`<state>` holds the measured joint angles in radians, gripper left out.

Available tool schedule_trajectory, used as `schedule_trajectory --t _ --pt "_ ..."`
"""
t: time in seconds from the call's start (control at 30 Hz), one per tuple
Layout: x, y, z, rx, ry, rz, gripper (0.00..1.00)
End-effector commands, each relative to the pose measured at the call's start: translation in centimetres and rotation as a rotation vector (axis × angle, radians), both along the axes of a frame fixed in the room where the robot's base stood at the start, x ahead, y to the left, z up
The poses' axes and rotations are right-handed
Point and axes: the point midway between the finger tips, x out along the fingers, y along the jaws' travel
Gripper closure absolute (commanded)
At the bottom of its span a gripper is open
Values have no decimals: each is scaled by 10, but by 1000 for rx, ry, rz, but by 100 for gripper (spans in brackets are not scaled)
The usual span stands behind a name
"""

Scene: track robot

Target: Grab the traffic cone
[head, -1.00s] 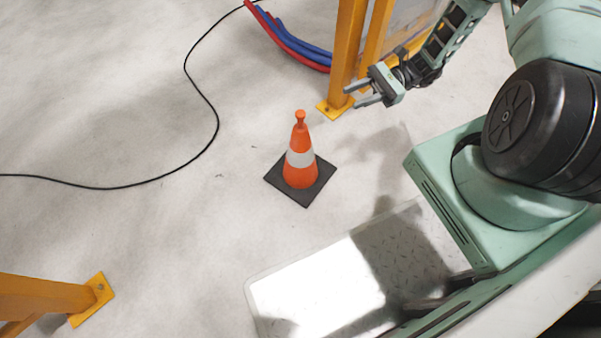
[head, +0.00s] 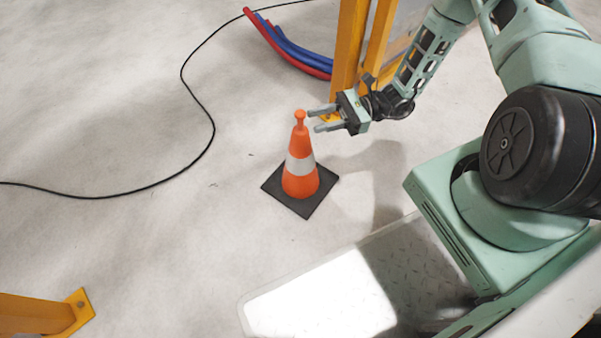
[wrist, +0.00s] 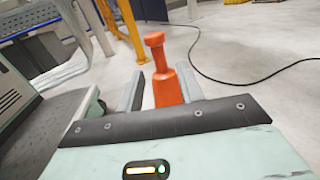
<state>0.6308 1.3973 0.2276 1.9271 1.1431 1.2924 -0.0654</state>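The traffic cone (head: 300,175) is orange with a white band and a dark square base, and stands upright on the floor in the head view. My gripper (head: 314,119) is open, just right of the cone's knobbed top, with its fingers pointing left toward it. In the wrist view the cone's orange top (wrist: 165,75) shows beyond and between the two spread fingers of my gripper (wrist: 160,90). The cone's lower part is hidden there by the gripper body. I cannot tell whether a finger touches the cone.
Yellow posts (head: 350,55) stand on the floor behind my gripper. Red and blue hoses (head: 290,45) lie at the top, and a black cable (head: 212,120) curves across the floor at left. Another yellow post foot (head: 75,310) is at lower left. Floor around the cone is clear.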

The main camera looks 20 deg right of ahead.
Motion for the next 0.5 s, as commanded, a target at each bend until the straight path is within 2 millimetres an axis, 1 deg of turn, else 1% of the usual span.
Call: schedule_trajectory --t 0.17,0.4,0.5 --pt "2 14 -1 0 -1 4 63" --pt "7 45 2 1 0 4 63" --pt "8 52 4 0 -1 2 63"
